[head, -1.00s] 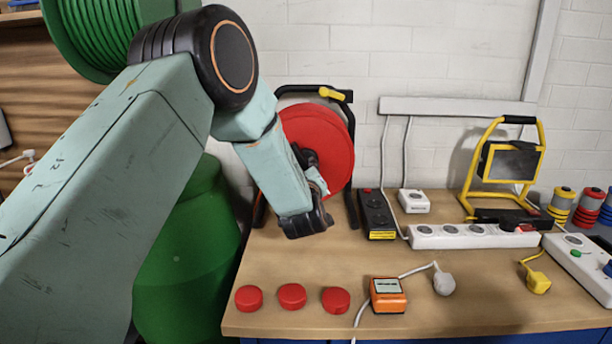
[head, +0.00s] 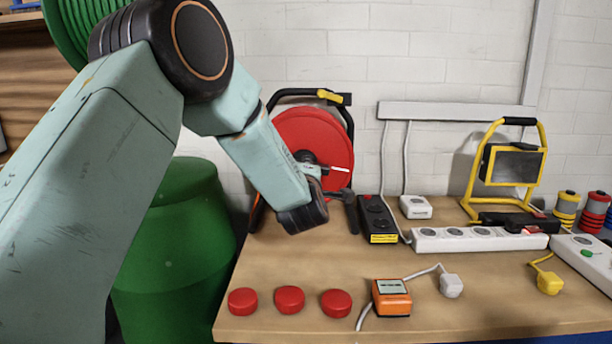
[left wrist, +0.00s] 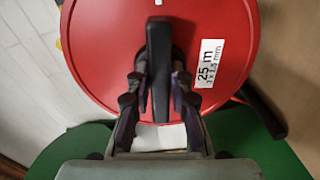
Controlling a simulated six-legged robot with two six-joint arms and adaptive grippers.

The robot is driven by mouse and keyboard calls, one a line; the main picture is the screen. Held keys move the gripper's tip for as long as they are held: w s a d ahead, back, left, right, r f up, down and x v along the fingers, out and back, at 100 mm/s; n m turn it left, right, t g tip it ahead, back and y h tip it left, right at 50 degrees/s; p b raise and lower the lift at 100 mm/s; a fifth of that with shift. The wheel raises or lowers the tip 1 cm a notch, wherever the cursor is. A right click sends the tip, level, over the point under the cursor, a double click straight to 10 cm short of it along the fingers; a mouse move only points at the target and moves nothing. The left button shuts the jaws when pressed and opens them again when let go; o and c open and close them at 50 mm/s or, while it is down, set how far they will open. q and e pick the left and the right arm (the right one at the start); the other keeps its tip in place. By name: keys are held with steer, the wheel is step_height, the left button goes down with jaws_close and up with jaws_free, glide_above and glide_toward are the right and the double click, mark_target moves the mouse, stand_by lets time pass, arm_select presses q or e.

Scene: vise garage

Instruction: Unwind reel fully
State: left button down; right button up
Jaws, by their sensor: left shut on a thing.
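The cable reel (head: 300,130) has a red disc in a black frame with a yellow part on top. It stands at the back left of the bench. A white label (left wrist: 208,62) reading "25 m" is on the disc in the left wrist view. My left gripper (left wrist: 158,88) is in front of the disc, shut on the black crank handle (left wrist: 159,50). In the head view my wrist hides part of the hub and most of the gripper. I cannot make out the reel's cable. My right gripper is not in view.
On the wooden bench (head: 260,265) lie several red caps (head: 290,299), an orange meter (head: 391,297), a black socket block (head: 377,220) and white power strips (head: 480,240). A yellow work lamp (head: 510,165) stands behind. A green barrel (head: 180,250) is left of the bench.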

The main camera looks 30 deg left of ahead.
arm_select(q)
steer(key=shift+a+r+n, duration=0.1)
steer(key=shift+r+n, duration=0.2)
steer(key=shift+n, duration=0.1)
steer(key=c, duration=1.3)
jaws_free()
steer(key=shift+s+a+f, duration=0.1)
steer(key=shift+o, duration=0.5)
steer(key=shift+f, duration=0.1)
steer(key=shift+d, duration=0.2)
steer(key=v, duration=1.2)
